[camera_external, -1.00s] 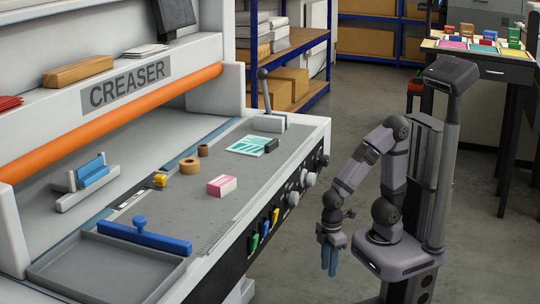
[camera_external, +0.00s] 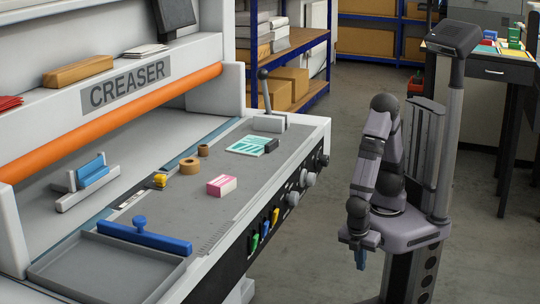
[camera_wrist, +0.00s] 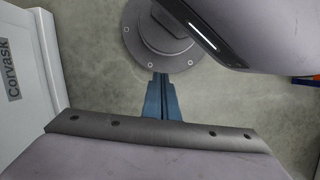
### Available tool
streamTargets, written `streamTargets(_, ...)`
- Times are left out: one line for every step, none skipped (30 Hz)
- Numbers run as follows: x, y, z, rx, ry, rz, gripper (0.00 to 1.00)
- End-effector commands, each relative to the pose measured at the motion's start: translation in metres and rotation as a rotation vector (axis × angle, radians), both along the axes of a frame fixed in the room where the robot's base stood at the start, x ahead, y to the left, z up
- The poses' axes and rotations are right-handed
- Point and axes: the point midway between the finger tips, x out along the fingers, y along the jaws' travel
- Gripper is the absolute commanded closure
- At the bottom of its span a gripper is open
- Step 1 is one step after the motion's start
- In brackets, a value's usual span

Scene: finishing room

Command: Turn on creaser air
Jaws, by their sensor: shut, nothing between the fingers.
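The creaser (camera_external: 127,84) is a large pale machine on the left with a grey bed. Its dark front panel has several round grey knobs (camera_external: 307,178). Lower on the panel are a yellow lever (camera_external: 274,215), a blue lever (camera_external: 265,229) and a green lever (camera_external: 254,242). I cannot read which control is the air. My gripper (camera_external: 361,266) hangs low to the right of the panel, apart from it, with blue fingers pointing down. In the wrist view its fingers (camera_wrist: 161,82) are together and empty, over the floor and my round base.
On the creaser bed lie a pink-and-white box (camera_external: 221,185), tape rolls (camera_external: 189,166) and a teal printed sheet (camera_external: 246,145). A grey tray (camera_external: 105,270) is at its near end. Blue shelving (camera_external: 318,92) and a dark table (camera_external: 490,69) stand behind. Floor between creaser and arm is clear.

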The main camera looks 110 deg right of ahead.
Motion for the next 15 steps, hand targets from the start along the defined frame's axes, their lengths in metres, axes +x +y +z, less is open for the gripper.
streamTargets(-0.001,0.011,0.014,-0.016,0.017,0.069,1.0)
streamTargets(-0.001,0.018,0.016,-0.023,0.022,0.106,1.0)
streamTargets(0.001,0.026,0.018,-0.032,0.026,0.159,1.0)
streamTargets(0.003,0.033,0.019,-0.04,0.025,0.199,1.0)
streamTargets(0.004,0.039,0.02,-0.047,0.026,0.241,1.0)
streamTargets(0.007,0.048,0.022,-0.059,0.025,0.298,1.0)
streamTargets(0.009,0.055,0.023,-0.069,0.024,0.342,1.0)
streamTargets(0.011,0.061,0.024,-0.08,0.023,0.386,1.0)
streamTargets(0.015,0.07,0.025,-0.096,0.021,0.447,1.0)
streamTargets(0.018,0.077,0.025,-0.109,0.019,0.494,1.0)
streamTargets(0.021,0.084,0.026,-0.124,0.017,0.541,1.0)
streamTargets(0.025,0.093,0.027,-0.145,0.012,0.607,1.0)
streamTargets(0.029,0.1,0.028,-0.163,0.009,0.659,1.0)
streamTargets(0.033,0.107,0.028,-0.18,0.004,0.712,1.0)
streamTargets(0.04,0.116,0.029,-0.206,-0.002,0.783,1.0)
